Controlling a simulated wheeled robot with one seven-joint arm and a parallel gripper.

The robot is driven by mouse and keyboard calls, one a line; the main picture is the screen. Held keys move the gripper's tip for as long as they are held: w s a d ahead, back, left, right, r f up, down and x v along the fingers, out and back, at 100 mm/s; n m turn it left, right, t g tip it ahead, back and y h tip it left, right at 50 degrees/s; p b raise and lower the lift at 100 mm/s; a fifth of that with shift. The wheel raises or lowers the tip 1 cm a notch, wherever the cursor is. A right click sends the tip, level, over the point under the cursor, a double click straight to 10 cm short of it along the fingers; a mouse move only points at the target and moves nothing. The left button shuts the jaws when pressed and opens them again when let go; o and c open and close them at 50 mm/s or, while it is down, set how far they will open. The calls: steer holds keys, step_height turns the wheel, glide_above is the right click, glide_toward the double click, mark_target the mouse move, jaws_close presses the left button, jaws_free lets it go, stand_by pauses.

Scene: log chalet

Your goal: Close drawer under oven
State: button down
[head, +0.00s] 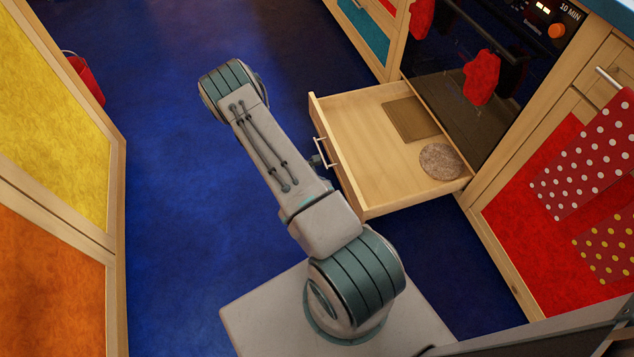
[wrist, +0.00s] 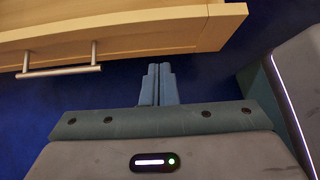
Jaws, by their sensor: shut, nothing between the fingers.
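The drawer (head: 375,175) under the oven is pulled well out over the blue floor. Its light wood front carries a metal bar handle (head: 326,153). In the wrist view the drawer front (wrist: 150,38) spans the top, with the handle (wrist: 60,71) at left. My gripper (wrist: 158,70) is shut and empty, its fingertips pointing at the lower edge of the drawer front, right of the handle. I cannot tell whether they touch it. In the head view my arm hides most of the gripper. The oven (head: 465,75) stands above and behind the drawer.
A brown square board (head: 411,119) and a round speckled disc (head: 440,161) lie in the drawer. A red cabinet door (head: 560,240) with dotted towels (head: 590,155) is at right. Blue floor (head: 180,200) between is clear.

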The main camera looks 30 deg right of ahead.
mark_target(349, 183)
steer(key=d, duration=0.1)
steer(key=d+f+b, duration=0.1)
steer(key=d, duration=0.1)
steer(key=s+d+f, duration=0.1)
steer(key=d, duration=0.1)
steer(key=shift+s+f+b, duration=0.1)
steer(key=shift+f+b, duration=0.1)
steer(key=shift+b, duration=0.1)
steer(key=shift+s+d+r, duration=0.1)
steer(key=shift+s+d, duration=0.05)
steer(key=shift+d, duration=0.4)
